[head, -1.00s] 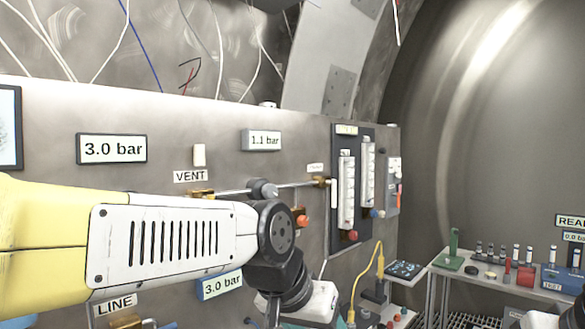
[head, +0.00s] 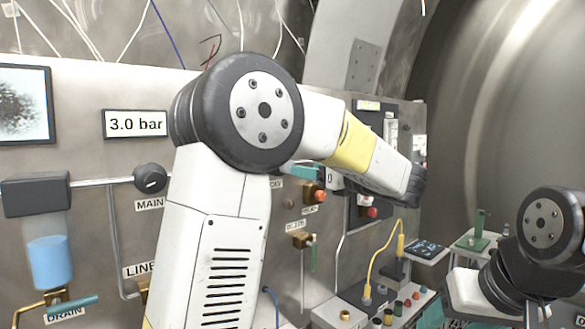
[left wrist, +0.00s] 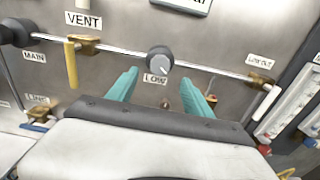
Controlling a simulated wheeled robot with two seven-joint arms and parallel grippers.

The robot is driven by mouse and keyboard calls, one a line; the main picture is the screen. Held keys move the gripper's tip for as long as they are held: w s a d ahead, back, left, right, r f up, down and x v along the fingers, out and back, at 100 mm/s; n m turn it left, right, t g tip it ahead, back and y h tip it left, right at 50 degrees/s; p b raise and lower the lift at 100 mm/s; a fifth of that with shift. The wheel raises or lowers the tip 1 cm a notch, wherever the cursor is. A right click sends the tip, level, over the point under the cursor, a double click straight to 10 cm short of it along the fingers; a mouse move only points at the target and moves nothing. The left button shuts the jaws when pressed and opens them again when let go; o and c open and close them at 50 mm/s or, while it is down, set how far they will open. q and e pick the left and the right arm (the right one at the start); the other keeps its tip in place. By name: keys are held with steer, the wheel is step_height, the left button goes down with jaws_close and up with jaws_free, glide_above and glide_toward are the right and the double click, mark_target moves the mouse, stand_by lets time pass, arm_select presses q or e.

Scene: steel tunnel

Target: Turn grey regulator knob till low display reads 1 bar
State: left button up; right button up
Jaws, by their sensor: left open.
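The grey regulator knob (left wrist: 160,60), labelled LOW, sits on a steel pipe in the left wrist view. Its white mark points to the lower right. My left gripper (left wrist: 166,82) is open, its two teal fingers apart just below and to either side of the knob, and nothing is between them. Contact with the knob cannot be told. The low display (left wrist: 182,4) is cut off at the top edge and its number cannot be read. In the head view my left arm covers the knob and that display. My right gripper is out of view.
A MAIN knob (head: 150,178) and a 3.0 bar display (head: 135,124) are on the panel's left. A yellow-handled VENT valve (left wrist: 72,62) is left of the LOW knob; a white-handled LOW OUT valve (left wrist: 266,100) is right. A flowmeter panel (left wrist: 298,92) stands further right.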

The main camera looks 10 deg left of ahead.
arm_select(q)
steer(key=x, duration=0.7)
steer(key=shift+w+a, duration=0.25)
steer(key=shift+a, duration=0.05)
jaws_close()
steer(key=shift+n, duration=0.7)
jaws_free()
